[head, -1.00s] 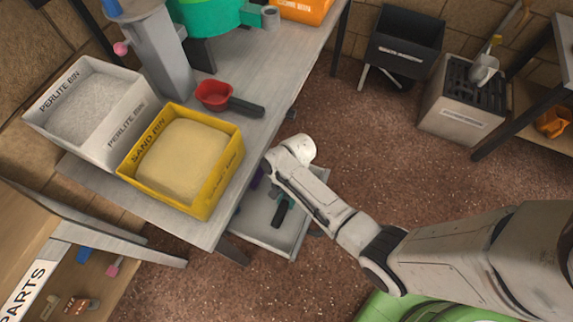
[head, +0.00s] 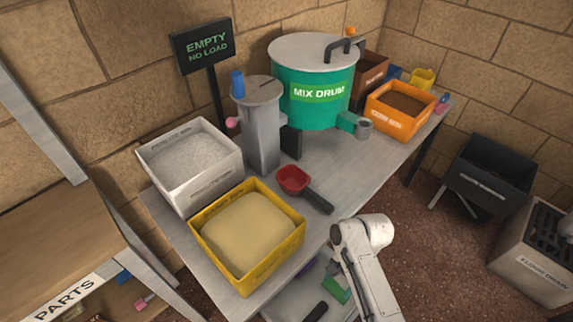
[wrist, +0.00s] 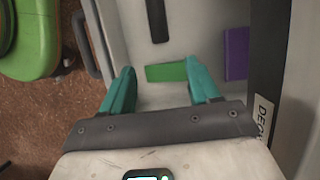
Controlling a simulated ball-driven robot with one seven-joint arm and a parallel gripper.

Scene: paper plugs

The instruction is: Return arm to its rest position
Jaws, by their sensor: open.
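My arm shows at the bottom right of the head view, its elbow beside the front edge of the workbench (head: 345,180); the gripper itself is hidden there. In the wrist view my gripper (wrist: 160,80) is open, its two teal fingers apart with nothing held between them. The fingers point over a pale tray (wrist: 215,30). A green flat piece (wrist: 166,72), a purple piece (wrist: 236,53) and a dark bar (wrist: 157,20) lie in the tray, beyond or beside the fingers. I cannot tell how far above the tray the fingers are.
On the bench stand a perlite bin (head: 220,187), a yellow sand bin (head: 285,252), a red scoop (head: 292,180), a grey column (head: 262,135), the mix drum (head: 305,75) and an orange bin (head: 375,118). A black bin (head: 490,170) stands right. Brown floor (head: 440,240) is clear.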

